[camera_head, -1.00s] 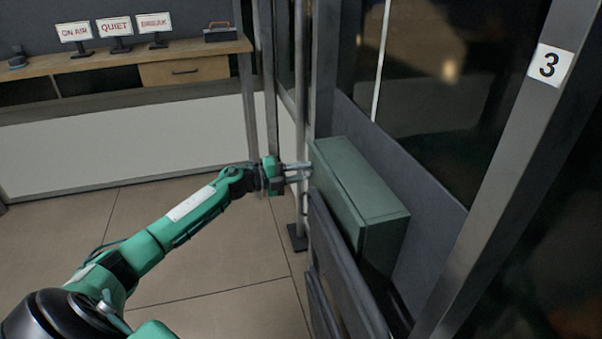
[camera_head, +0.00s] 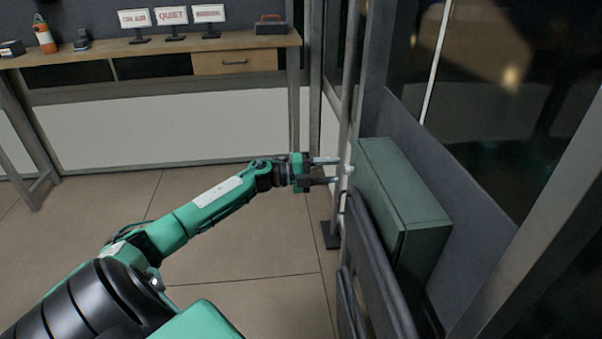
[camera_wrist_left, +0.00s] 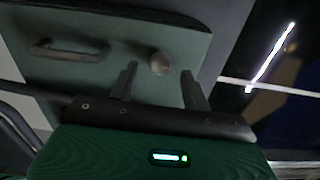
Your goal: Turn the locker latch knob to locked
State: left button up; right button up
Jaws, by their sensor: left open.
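The green locker (camera_head: 400,195) is mounted against the wall on the right in the head view. Its front face (camera_wrist_left: 120,30) fills the upper part of the left wrist view. On that face are a round knob (camera_wrist_left: 160,64) and a bar handle (camera_wrist_left: 68,50). The knob also shows as a small pale spot (camera_head: 348,169) at the locker's edge in the head view. My left gripper (camera_head: 335,171) is open in front of the knob. In the wrist view its fingers (camera_wrist_left: 158,78) stand to either side of the knob, with a gap on both sides. My right gripper is not seen.
A dark folded panel (camera_head: 368,260) stands below and in front of the locker. A metal post (camera_head: 333,215) rises just behind my gripper. A wooden bench (camera_head: 150,58) with lit signs and a toolbox (camera_head: 271,26) lies at the back. The tiled floor (camera_head: 255,240) is clear.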

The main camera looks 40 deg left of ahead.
pick_arm(q)
jog(key=v, duration=1)
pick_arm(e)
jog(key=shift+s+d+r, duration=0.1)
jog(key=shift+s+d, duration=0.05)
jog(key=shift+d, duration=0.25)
pick_arm(q)
jog(key=shift+d, duration=0.1)
